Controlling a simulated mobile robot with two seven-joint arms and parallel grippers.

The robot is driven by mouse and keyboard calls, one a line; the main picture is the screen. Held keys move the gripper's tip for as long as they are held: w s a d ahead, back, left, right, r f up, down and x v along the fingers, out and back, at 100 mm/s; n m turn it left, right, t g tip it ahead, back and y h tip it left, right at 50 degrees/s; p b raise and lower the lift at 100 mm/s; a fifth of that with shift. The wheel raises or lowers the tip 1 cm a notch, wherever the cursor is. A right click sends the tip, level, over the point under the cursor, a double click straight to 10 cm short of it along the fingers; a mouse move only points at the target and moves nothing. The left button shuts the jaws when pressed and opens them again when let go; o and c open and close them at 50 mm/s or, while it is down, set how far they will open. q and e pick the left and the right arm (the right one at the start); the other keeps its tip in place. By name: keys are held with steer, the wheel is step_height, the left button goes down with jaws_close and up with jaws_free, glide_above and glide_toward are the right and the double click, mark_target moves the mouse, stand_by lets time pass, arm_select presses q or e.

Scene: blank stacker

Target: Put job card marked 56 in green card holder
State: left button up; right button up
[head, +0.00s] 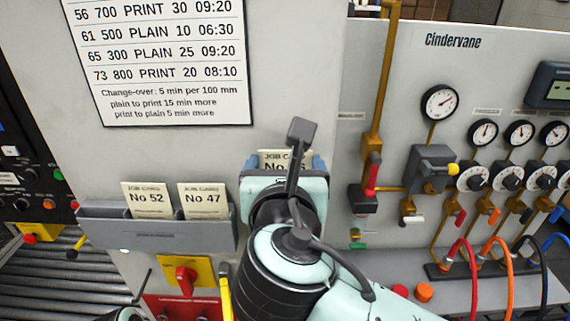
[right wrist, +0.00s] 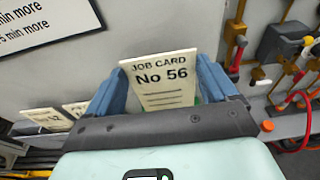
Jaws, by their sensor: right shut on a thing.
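The cream job card marked No 56 (right wrist: 160,88) stands upright between the blue fingers of my right gripper (right wrist: 160,90), which is shut on it. In the head view the card's top (head: 272,157) shows above my right wrist, close to the grey panel; the wrist hides the rest. A small patch of green (right wrist: 197,99) shows beside the card's right edge in the right wrist view. It may be part of the green card holder, which is otherwise hidden. I cannot tell whether the card is inside it. My left gripper is not clearly seen.
A grey holder (head: 160,236) left of my right gripper carries cards No 52 (head: 147,200) and No 47 (head: 204,201). A printed schedule (head: 160,60) hangs above. A red switch on a yellow plate (head: 203,270) sits below. Gauges, pipes and coloured hoses fill the right side.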

steer(key=shift+f+b, duration=0.45)
steer(key=shift+f, duration=0.5)
steer(key=o, duration=1.1)
steer(key=s+r, duration=0.2)
steer(key=s, duration=1.1)
steer(key=shift+r, duration=0.35)
steer(key=shift+a, duration=0.1)
